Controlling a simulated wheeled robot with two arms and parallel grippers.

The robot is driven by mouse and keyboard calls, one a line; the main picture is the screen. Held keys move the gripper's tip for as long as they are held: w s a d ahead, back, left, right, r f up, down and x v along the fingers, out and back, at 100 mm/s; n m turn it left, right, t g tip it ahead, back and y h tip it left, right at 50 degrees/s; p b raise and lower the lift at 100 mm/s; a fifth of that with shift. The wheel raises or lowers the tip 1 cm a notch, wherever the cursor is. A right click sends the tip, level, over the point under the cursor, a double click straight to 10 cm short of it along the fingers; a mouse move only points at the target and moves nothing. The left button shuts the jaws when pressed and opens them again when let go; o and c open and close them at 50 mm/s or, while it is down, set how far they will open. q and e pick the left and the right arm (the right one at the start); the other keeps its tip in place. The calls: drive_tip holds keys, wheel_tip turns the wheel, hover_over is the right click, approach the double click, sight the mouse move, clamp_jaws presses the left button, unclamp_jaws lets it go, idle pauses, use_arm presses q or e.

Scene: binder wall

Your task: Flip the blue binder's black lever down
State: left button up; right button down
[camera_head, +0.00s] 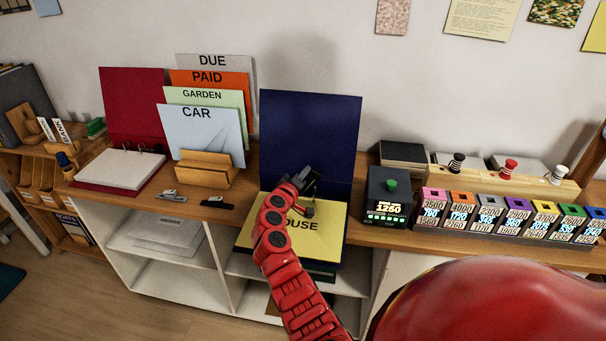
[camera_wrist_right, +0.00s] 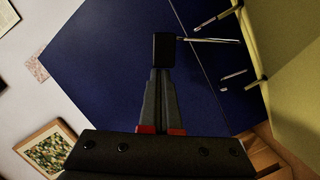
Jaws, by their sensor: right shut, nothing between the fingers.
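The blue binder (camera_head: 312,135) stands open on the desk, its dark blue cover raised at the back. A yellow sheet (camera_head: 327,240) with a partly hidden label ending in "OUSE" lies in it. My right gripper (camera_head: 311,184) is over the binder's inner edge, in front of the cover. In the right wrist view the gripper (camera_wrist_right: 161,72) is shut, its fingers together. A black block (camera_wrist_right: 163,49) shows at the fingertips; I cannot tell whether it is the lever's handle or part of the gripper. Thin metal prongs (camera_wrist_right: 232,76) show beside it. My left gripper is not in view.
A dark box with a green knob (camera_head: 388,196) stands right of the binder, then a row of coloured counters (camera_head: 505,218). Left are a wooden sorter (camera_head: 204,175) with labelled cards, an open red binder (camera_head: 133,105), and a black stapler-like item (camera_head: 217,202).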

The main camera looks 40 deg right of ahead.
drive_tip(key=shift+s+d, duration=0.1)
drive_tip(key=shift+s, duration=0.05)
drive_tip(key=shift+s+d+f+m+b, duration=0.3)
drive_tip(key=shift+s+d+m+b, duration=0.15)
drive_tip(key=shift+s+m+b, duration=0.2)
drive_tip(key=s+d+f+m+b, duration=0.1)
drive_tip(key=b, duration=0.1)
drive_tip(key=s+d+m+y+b, duration=0.1)
drive_tip(key=b, duration=0.1)
drive_tip(key=s+d+f+m+b, duration=0.1)
drive_tip(key=m+b, duration=0.1)
drive_tip(key=shift+s+f+t+y, duration=0.2)
drive_tip(key=shift+f+t+y, duration=0.15)
drive_tip(key=shift+t+y, duration=0.05)
drive_tip(key=shift+s+d+f+b, duration=0.4)
drive_tip(key=shift+b, duration=0.25)
drive_tip(key=shift+r, duration=0.55)
drive_tip(key=s+a+r, duration=0.5)
drive_tip(key=s+a, duration=0.1)
drive_tip(key=a, duration=0.1)
drive_tip(key=shift+s+a+r+b, duration=0.15)
drive_tip(key=shift+a+b, duration=0.05)
drive_tip(key=shift+b, duration=0.25)
